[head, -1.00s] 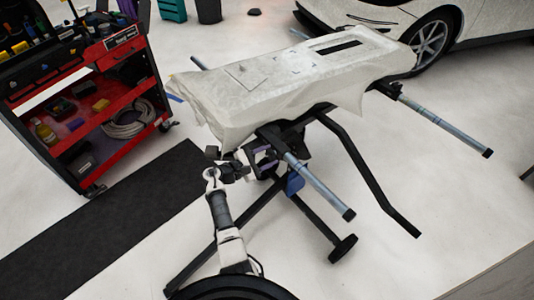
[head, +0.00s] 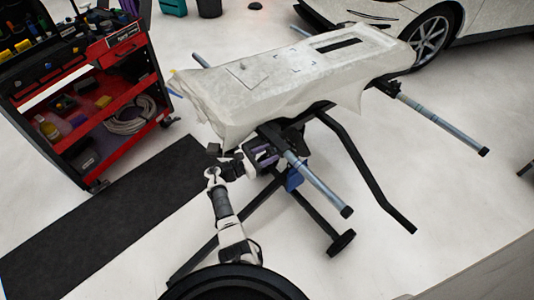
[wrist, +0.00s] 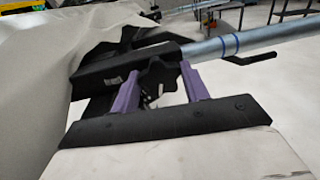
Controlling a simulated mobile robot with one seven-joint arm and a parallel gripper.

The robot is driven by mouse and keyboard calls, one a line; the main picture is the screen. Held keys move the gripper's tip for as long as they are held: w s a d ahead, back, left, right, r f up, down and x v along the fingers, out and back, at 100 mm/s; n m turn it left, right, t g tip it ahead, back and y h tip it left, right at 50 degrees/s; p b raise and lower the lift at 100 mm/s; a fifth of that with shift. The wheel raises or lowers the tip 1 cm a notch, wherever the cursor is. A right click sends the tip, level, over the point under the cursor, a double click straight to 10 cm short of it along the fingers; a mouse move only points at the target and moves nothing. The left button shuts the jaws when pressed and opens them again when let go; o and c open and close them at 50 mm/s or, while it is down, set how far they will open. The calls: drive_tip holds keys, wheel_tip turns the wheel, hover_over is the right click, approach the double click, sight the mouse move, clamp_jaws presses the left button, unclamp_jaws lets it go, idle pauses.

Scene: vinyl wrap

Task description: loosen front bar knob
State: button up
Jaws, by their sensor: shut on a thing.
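The front bar knob is a black star-shaped knob (wrist: 158,76) in the middle of the wrist view, under the black clamp bracket (wrist: 125,66). My gripper (wrist: 160,84) has its two purple fingers on either side of the knob and is shut on it. In the head view my gripper (head: 262,154) is under the near end of the stand, and the knob is hard to make out there. The front bar (head: 320,184) is a grey tube with a black end cap, sticking out of the bracket to the lower right. It also shows in the wrist view (wrist: 250,42) with blue bands.
A white-wrapped panel (head: 290,80) lies on the stand, its loose film hanging near my gripper. A black curved leg (head: 365,165) and a second bar (head: 445,118) are to the right. A red tool cart (head: 85,90) stands at left; a car is behind.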

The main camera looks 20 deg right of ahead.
idle(0.3)
drive_tip(key=o, duration=1)
drive_tip(key=shift+c, duration=0.2)
drive_tip(key=shift+a, duration=0.1)
drive_tip(key=s+a+b, duration=0.2)
drive_tip(key=a, duration=1.1)
drive_tip(key=shift+s+a+b, duration=0.2)
drive_tip(key=shift+s+b, duration=0.15)
